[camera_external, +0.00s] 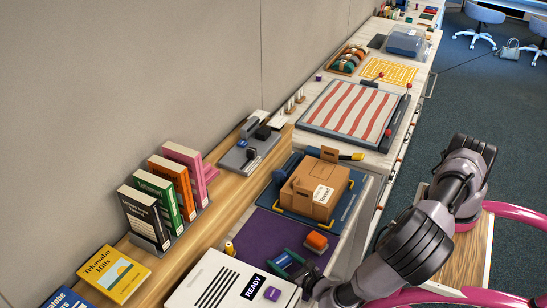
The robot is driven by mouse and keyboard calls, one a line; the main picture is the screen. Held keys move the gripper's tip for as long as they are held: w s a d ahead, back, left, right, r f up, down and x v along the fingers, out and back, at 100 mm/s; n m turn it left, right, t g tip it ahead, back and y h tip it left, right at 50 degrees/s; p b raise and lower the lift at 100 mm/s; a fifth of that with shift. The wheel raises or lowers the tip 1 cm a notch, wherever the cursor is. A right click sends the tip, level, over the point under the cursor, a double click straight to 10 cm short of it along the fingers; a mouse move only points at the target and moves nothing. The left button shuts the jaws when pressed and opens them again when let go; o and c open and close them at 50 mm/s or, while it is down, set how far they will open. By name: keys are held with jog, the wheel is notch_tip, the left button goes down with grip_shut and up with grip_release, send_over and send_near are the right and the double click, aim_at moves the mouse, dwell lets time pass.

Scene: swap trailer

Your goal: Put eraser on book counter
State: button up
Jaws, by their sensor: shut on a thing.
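My gripper (309,284) is at the bottom centre, at the right edge of a white board marked READY (225,282). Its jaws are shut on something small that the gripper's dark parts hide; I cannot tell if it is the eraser. A small purple block (272,294) shows on the white board just left of the gripper. An orange-topped block (316,241) sits on the purple mat (255,237). Either could be an eraser; I cannot tell. The wooden counter (228,188) along the wall holds upright black, green, orange and pink books (173,198) and looks like the book counter.
A cardboard box (314,190) on a blue mat stands beyond my gripper. A green item (287,259) is close to it. A yellow book (113,273) lies on the wooden counter at lower left. A grey tray (250,148) sits farther along. A striped board (354,108) lies beyond.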

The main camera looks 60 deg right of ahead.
jog(key=shift+f, duration=0.45)
jog(key=o, duration=1.5)
jog(key=shift+v, duration=1.2)
jog(key=r, duration=0.5)
jog(key=shift+s+a+r, duration=0.1)
jog(key=shift+s+r, duration=0.15)
jog(key=shift+r, duration=0.15)
jog(key=s+d+r+m+g, duration=0.2)
jog(key=d+r+m+g, duration=1.1)
jog(key=d+r+m, duration=0.7)
jog(key=s+d+r+m+t+y, duration=0.1)
jog(key=s+r+m+t+y, duration=0.1)
jog(key=s+r+m, duration=0.2)
jog(key=s+d+r+m+t+y, duration=0.1)
jog(key=s+d+r+m+y, duration=0.1)
jog(key=r+m, duration=0.4)
jog(key=s+d+r+m+t+y, duration=0.2)
jog(key=s+r+m+y, duration=0.2)
jog(key=r, duration=0.7)
jog(key=shift+s+d+r+m+t, duration=0.1)
jog(key=shift+s+r+m+t, duration=0.05)
jog(key=shift+s+m, duration=0.3)
jog(key=shift+s+d+r+m+t, duration=0.1)
jog(key=shift+s+r+m+t, duration=0.1)
jog(key=shift+s+m, duration=0.2)
